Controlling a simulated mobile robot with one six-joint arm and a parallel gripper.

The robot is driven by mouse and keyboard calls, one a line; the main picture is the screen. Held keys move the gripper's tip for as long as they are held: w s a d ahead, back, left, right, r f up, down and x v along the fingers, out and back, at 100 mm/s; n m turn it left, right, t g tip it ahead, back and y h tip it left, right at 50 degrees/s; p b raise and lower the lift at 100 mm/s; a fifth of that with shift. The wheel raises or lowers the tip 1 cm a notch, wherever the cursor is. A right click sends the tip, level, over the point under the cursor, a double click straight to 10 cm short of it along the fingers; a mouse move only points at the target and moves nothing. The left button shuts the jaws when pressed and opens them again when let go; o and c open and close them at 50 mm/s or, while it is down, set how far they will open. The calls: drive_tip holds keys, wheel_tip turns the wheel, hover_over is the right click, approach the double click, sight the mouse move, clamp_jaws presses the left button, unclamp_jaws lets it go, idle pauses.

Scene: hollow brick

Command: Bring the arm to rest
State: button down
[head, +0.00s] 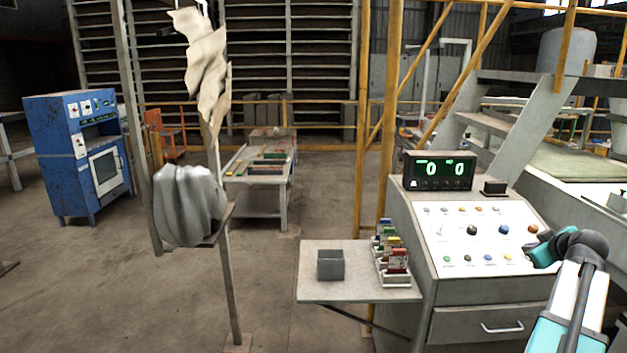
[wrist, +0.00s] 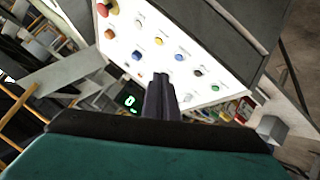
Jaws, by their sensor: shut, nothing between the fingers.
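My arm reaches in from the lower right of the head view, in front of the control console (head: 480,290). My gripper shows in the wrist view (wrist: 161,82) as two dark fingers pressed together, with nothing between them. In that view the fingers overlap the console's white button panel (wrist: 165,45). I cannot tell whether they touch it. In the head view the arm's end covers the right part of the button panel (head: 485,238), and the fingertips are hard to make out there.
A side shelf (head: 345,290) left of the console holds a grey hollow block (head: 330,265) and a rack of coloured items (head: 392,258). A display (head: 438,170) reading 0 0 stands on the console. A yellow post (head: 388,120) rises behind. Open floor lies to the left.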

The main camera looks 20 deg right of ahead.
drive_tip(key=w+a+f+g+y+b, duration=0.15)
drive_tip(key=w+a+f, duration=0.25)
drive_tip(key=a+f, duration=0.6)
drive_tip(key=w+a+f+g+y+b, duration=0.15)
drive_tip(key=w+a+f, duration=0.25)
drive_tip(key=a+f, duration=0.55)
drive_tip(key=w+a+f+g+y, duration=0.1)
drive_tip(key=w+a+f+y, duration=0.2)
drive_tip(key=a+f, duration=0.75)
drive_tip(key=s+a+f+m+g+y+b, duration=0.1)
drive_tip(key=s+a+f+g, duration=0.1)
drive_tip(key=a+f, duration=0.75)
drive_tip(key=s+a+f+g+y+b, duration=0.1)
drive_tip(key=s+a+f+g+b, duration=0.15)
drive_tip(key=a+f, duration=0.7)
drive_tip(key=s+a+f+g+b, duration=0.1)
drive_tip(key=s+a+f+g, duration=0.1)
drive_tip(key=s+a+f, duration=0.3)
drive_tip(key=s+a+f+g+h+b, duration=0.1)
drive_tip(key=s+a+f+g, duration=0.1)
drive_tip(key=s+a+f, duration=0.4)
drive_tip(key=s+a+f+g+h+b, duration=0.1)
drive_tip(key=s+a+f+g, duration=0.2)
drive_tip(key=s+a+f, duration=0.3)
drive_tip(key=s+f, duration=0.5)
drive_tip(key=s, duration=0.5)
drive_tip(key=shift+s+f, duration=0.2)
drive_tip(key=shift+s, duration=0.1)
drive_tip(key=shift+d, duration=0.1)
